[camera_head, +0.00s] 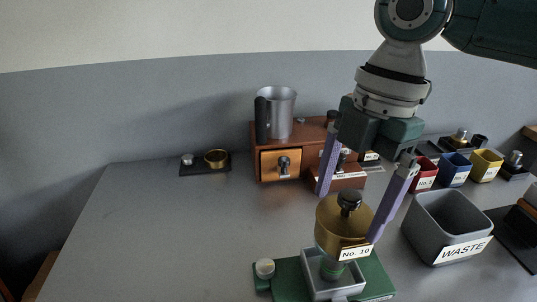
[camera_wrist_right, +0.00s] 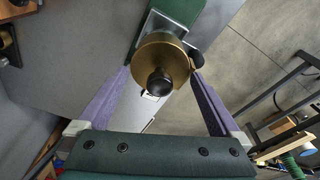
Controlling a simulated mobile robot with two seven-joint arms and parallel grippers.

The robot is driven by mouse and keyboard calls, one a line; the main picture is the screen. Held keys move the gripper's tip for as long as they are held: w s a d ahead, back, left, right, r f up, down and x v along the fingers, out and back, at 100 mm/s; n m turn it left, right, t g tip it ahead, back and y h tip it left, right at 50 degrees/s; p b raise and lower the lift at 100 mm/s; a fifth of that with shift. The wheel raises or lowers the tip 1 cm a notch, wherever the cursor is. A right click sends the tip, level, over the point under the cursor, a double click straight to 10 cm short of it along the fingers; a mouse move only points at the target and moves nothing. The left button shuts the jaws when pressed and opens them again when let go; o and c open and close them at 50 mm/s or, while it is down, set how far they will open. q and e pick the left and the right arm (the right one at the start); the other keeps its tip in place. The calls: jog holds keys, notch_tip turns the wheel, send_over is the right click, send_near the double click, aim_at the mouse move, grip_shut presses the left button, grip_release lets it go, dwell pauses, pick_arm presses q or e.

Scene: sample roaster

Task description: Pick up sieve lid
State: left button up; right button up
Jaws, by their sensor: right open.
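The sieve lid (camera_head: 331,208) is a brass disc with a black knob (camera_head: 349,199) on top. It sits on the brass sieve (camera_head: 328,237) labelled No. 10, which stands upright over a grey tray (camera_head: 317,287) on a green base. My right gripper (camera_head: 346,214) is open, pointing down, with its purple fingers on either side of the lid and sieve. In the right wrist view the lid (camera_wrist_right: 155,50) and its knob (camera_wrist_right: 160,81) lie between the spread fingers. Whether the fingers touch the brass I cannot tell. My left gripper is not in view.
A grey WASTE bin (camera_head: 433,223) stands right of the sieve. A wooden drawer box (camera_head: 266,140) with a metal jug (camera_head: 281,112) is behind. Red, blue (camera_head: 455,168) and yellow bins stand at the back right.

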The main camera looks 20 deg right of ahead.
jog(key=shift+c, duration=0.4)
jog(key=c, duration=0.9)
jog(key=shift+c, duration=0.2)
